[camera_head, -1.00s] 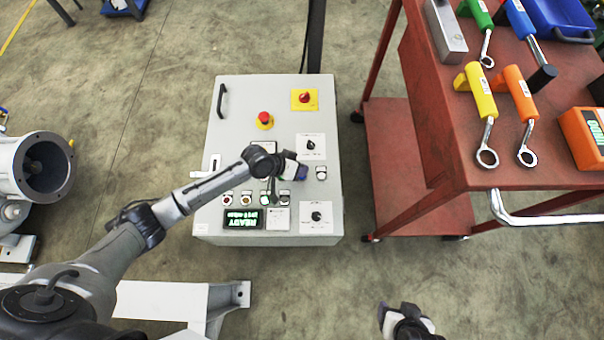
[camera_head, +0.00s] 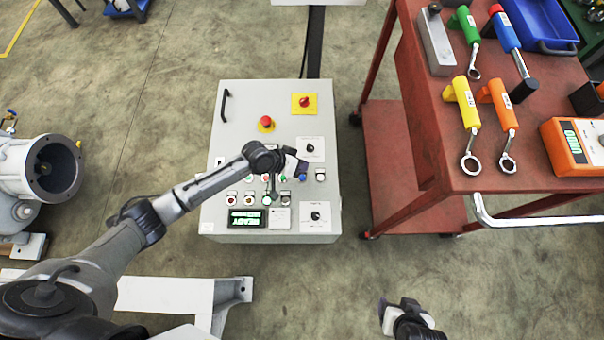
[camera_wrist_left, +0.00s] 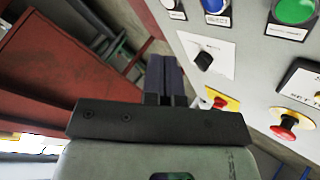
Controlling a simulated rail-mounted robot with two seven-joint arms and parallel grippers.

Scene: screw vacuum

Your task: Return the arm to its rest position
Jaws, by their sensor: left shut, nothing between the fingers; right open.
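My left arm reaches in from the left over the grey control panel (camera_head: 235,135). My left gripper (camera_head: 300,168) is shut and empty above the panel's right half. In the left wrist view its dark fingers (camera_wrist_left: 165,78) are pressed together, beside a black rotary switch (camera_wrist_left: 203,61) on the panel; I cannot tell whether they touch it. My right gripper (camera_head: 402,312) is at the bottom edge of the head view, low over the floor, open, with nothing seen in it.
The panel carries a red emergency button (camera_head: 266,122), a red-yellow switch (camera_head: 304,102) and a lit green display (camera_head: 246,218). A red tool cart (camera_head: 415,215) with wrenches stands to the right. A grey pipe flange (camera_head: 55,168) is at the left. Floor between the panel and right gripper is clear.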

